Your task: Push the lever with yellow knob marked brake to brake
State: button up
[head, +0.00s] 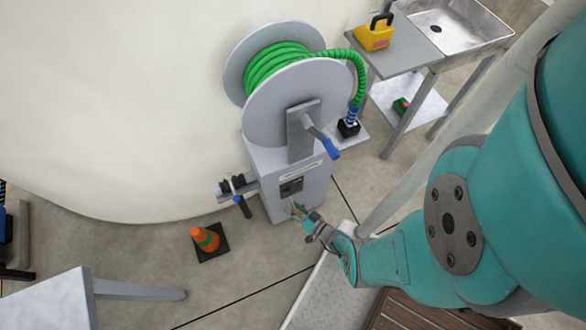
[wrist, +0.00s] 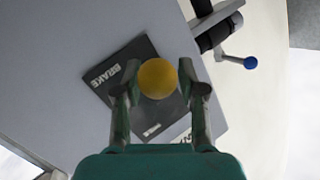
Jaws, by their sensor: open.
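The yellow knob (wrist: 157,79) shows in the wrist view, in front of a dark plate (wrist: 118,68) on the grey cabinet. The lever's shaft is hidden behind the knob. My gripper (head: 302,212) is at the front of the reel's cabinet in the head view. Its fingers are open, one on each side of the knob; I cannot tell whether they touch it. In the head view the knob is too small to make out clearly beside the fingertips.
A reel with green hose (head: 275,68) stands on the cabinet (head: 290,160), with a blue-handled crank (head: 331,149). A pipe with a blue-handled valve (head: 239,202) juts out left. A grey table (head: 408,46) is at the back right.

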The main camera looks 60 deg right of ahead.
jog(key=shift+a+r, duration=0.2)
jog(key=shift+r, duration=4.6)
